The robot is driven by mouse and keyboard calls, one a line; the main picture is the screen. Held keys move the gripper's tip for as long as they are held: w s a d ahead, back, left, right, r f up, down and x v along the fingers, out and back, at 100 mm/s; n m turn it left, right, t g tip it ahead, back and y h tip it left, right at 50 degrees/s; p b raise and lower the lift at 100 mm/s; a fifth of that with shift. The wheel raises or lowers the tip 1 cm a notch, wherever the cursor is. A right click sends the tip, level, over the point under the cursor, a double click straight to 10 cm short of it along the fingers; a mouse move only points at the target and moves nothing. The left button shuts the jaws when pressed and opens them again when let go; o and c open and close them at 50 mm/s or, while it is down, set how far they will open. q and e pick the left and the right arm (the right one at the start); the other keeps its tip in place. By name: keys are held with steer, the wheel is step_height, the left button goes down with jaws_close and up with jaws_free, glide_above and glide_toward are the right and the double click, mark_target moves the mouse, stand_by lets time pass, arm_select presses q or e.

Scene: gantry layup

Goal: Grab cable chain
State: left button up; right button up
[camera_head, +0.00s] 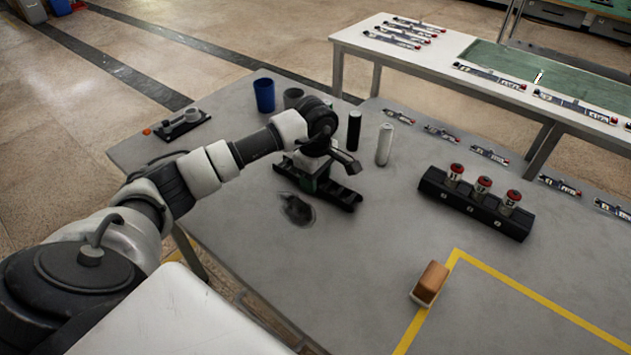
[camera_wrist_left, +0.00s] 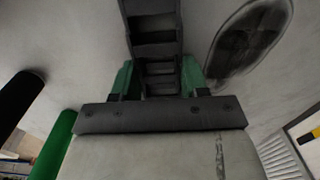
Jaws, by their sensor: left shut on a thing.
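The cable chain (camera_head: 345,198) is a dark, segmented strip lying on the grey table, below my left gripper. My left gripper (camera_head: 311,182) points down and is shut on the chain near its middle. In the left wrist view the chain (camera_wrist_left: 153,28) runs between the two green-padded fingers (camera_wrist_left: 158,80), and its open links show. The gripper body hides part of the chain. The chain appears to be at table level; I cannot tell whether it is lifted. My right gripper is not in view.
A black cylinder (camera_head: 354,131) and a pale cylinder (camera_head: 384,145) stand close behind the chain. A blue cup (camera_head: 264,95) stands further back. A black rack (camera_head: 472,205) with red-topped items is at right. A brown-topped block (camera_head: 431,283) sits near yellow tape.

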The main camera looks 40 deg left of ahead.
arm_select(q)
steer(key=shift+c, duration=0.8)
steer(key=shift+r, duration=0.1)
